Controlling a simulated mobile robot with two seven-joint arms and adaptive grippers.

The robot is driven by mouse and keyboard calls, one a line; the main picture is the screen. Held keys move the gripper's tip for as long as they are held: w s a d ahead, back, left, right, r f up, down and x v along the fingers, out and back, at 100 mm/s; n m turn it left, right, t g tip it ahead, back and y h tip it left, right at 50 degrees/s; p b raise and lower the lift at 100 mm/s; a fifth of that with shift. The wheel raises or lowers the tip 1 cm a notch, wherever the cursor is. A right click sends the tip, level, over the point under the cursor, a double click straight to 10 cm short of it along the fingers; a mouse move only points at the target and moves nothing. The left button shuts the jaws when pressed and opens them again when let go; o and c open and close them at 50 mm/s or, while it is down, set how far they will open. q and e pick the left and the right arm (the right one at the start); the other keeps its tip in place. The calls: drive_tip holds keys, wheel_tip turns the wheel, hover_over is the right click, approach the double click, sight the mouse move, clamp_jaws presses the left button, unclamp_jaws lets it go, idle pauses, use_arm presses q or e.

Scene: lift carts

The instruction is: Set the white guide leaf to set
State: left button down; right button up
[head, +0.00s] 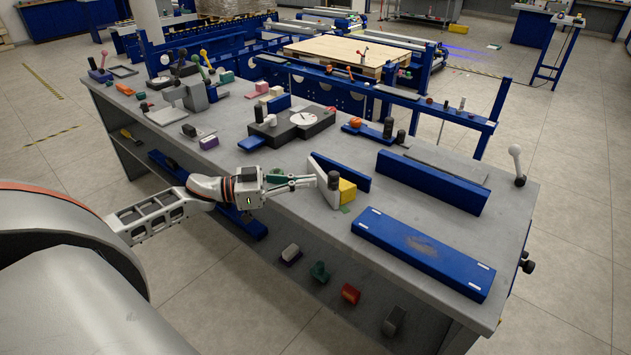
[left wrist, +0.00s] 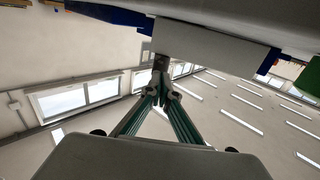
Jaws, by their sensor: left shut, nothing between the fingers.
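The white guide leaf (head: 323,172) stands upright on the bench, right of centre in the head view, with a dark knob (head: 333,180) at its near face. A blue upright board (head: 350,176) and a yellow block (head: 347,190) are just behind it. My left gripper (head: 312,181) is shut and empty, its fingertips right at the leaf near the knob; whether they touch is unclear. In the left wrist view the shut fingers (left wrist: 160,82) point at a pale panel (left wrist: 215,42), which looks like the leaf. My right gripper is out of view.
A blue fence (head: 432,181) and a low blue plate (head: 420,248) lie to the right. A dark block with a white dial (head: 303,119) stands behind my gripper. Several small blocks sit on the lower shelf. Bare grey bench top lies in front of the leaf.

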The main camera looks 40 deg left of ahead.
use_arm(q)
drive_tip(key=shift+x, duration=1.2)
